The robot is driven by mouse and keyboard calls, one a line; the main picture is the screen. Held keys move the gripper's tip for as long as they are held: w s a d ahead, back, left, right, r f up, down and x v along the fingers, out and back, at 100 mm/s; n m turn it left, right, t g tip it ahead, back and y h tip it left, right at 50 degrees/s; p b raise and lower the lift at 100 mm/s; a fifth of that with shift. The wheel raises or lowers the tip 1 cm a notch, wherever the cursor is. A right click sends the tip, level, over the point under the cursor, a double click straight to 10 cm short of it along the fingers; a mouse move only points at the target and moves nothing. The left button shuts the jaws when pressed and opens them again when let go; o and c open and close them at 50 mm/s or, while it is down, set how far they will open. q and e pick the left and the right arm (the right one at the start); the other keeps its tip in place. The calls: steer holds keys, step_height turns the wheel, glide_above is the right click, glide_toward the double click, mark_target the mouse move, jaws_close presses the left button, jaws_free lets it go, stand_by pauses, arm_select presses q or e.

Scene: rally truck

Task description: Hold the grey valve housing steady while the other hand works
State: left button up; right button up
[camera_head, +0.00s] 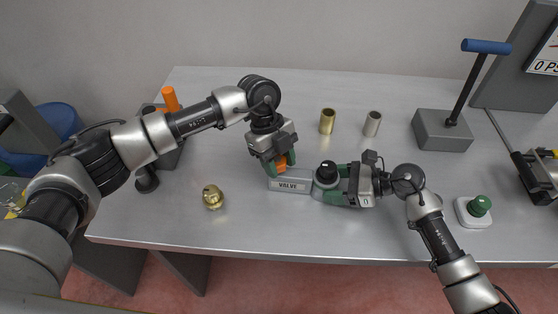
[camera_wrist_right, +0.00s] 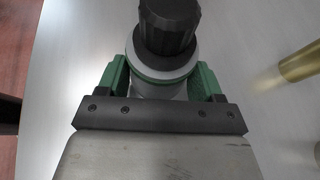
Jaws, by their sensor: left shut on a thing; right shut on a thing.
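The grey valve housing (camera_wrist_right: 158,92) is a round body under a black knob (camera_head: 326,172), beside the grey block labelled VALVE (camera_head: 290,185). My right gripper (camera_head: 332,186) is shut on the housing; in the right wrist view its green fingers (camera_wrist_right: 164,84) press on it from both sides. The knob and gripper hide most of the housing. My left gripper (camera_head: 280,164) points down just left of the knob, above the block labelled VALVE. It is shut on an orange part (camera_head: 281,166), mostly hidden between the fingers.
A brass fitting (camera_head: 213,197) lies front left. A brass sleeve (camera_head: 327,121) and a grey sleeve (camera_head: 372,124) stand behind. A blue-handled pump (camera_head: 444,130) stands back right, a green button (camera_head: 479,206) front right. The table front between fitting and button is clear.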

arm_select(q)
steer(key=shift+a+m, duration=0.1)
steer(key=shift+m, duration=0.4)
